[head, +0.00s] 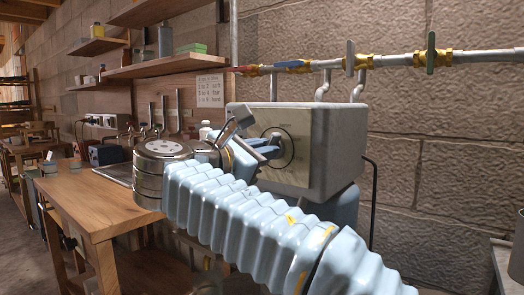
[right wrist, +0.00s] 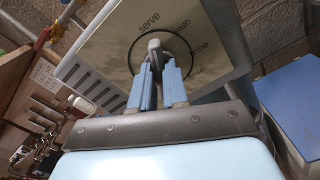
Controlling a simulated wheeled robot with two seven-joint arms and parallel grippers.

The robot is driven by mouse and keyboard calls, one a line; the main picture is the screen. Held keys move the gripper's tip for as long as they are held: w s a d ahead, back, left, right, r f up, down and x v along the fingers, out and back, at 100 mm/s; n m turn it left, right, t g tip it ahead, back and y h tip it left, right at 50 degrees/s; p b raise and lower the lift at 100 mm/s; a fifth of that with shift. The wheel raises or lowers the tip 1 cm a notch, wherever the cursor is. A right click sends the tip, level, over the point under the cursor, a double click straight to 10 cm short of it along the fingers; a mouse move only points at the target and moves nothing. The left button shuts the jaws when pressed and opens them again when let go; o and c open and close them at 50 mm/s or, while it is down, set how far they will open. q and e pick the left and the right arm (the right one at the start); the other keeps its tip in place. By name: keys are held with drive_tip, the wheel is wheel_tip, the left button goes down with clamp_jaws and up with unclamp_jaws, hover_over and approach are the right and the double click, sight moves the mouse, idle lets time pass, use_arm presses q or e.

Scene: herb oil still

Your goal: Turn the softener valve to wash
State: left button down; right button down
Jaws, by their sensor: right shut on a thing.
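The softener valve is a grey box (head: 335,145) with a beige face plate (head: 300,128) and a round dial. In the right wrist view, the face plate (right wrist: 118,38) carries "serve", "wash", "brine" and another partly hidden word around a dark ring. A grey knob (right wrist: 154,46) stands at the ring's centre. My right gripper (right wrist: 158,70) is shut on the knob, one blue finger on each side. In the head view the right gripper (head: 268,148) reaches the dial and hides much of it. I cannot tell exactly which word the knob points to. My left gripper is not in view.
A pipe (head: 480,56) with coloured valve handles runs along the block wall above the box. A wooden bench (head: 85,190) and a round steel vessel (head: 163,150) stand to the left. A blue tank (head: 345,212) is below the box. Shelves (head: 165,66) hang at upper left.

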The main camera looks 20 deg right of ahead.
drive_tip(key=shift+f+m+b, duration=0.15)
drive_tip(key=shift+m+b, duration=0.6)
drive_tip(key=shift+m, duration=2.85)
drive_tip(key=c, duration=1.1)
unclamp_jaws()
drive_tip(key=shift+s, duration=0.1)
drive_tip(key=v, duration=1.3)
drive_tip(key=shift+s+a, duration=0.25)
